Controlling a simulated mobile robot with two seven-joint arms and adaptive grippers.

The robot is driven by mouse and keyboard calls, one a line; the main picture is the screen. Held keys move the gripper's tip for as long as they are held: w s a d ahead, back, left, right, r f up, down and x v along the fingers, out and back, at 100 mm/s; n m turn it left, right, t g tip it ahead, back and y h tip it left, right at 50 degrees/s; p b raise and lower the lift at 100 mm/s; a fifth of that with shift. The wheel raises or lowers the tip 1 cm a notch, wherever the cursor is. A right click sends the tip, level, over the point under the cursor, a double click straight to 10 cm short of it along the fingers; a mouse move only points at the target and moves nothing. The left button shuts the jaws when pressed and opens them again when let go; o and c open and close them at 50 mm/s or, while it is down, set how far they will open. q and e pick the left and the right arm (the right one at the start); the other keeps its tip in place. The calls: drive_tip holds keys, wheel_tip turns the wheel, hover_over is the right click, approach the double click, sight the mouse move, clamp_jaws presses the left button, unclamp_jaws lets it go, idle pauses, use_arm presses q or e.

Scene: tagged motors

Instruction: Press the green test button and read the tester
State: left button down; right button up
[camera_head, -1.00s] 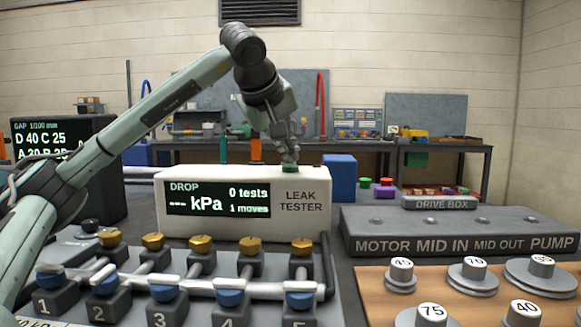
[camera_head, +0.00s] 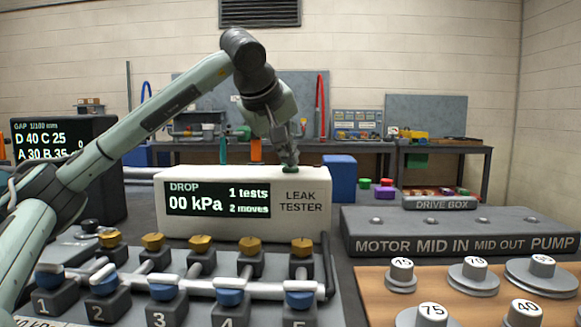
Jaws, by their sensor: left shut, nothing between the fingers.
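The leak tester (camera_head: 245,231) is a white box in the middle of the view. Its black display (camera_head: 217,199) reads "DROP", "00 kPa", "1 tests" and "2 moves". The green test button (camera_head: 290,169) is on top at the right, above the "LEAK TESTER" label. My left gripper (camera_head: 290,161) is shut and empty, pointing down with its fingertips at the button. They appear to touch it and partly hide it. My right gripper is not in view.
In front is a manifold with numbered blocks, blue caps, brass knobs (camera_head: 201,243) and pale pipes. A grey drive box (camera_head: 450,231) is at right, with a wooden board (camera_head: 372,296) of numbered pulleys before it. A gap display (camera_head: 55,140) stands at left.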

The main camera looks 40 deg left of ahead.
use_arm(q)
drive_tip(key=shift+r+p, duration=0.75)
drive_tip(key=shift+p, duration=0.05)
drive_tip(key=shift+r+p, duration=0.6)
wheel_tip(320, 180, up, 3)
drive_tip(key=p, duration=0.3)
drive_tip(key=shift+w+d+r, duration=0.1)
drive_tip(key=shift+w+r, duration=0.05)
drive_tip(key=shift+r, duration=0.05)
drive_tip(key=shift+d+r+p, duration=0.1)
drive_tip(key=shift+r+p, duration=0.2)
drive_tip(key=shift+p, duration=0.15)
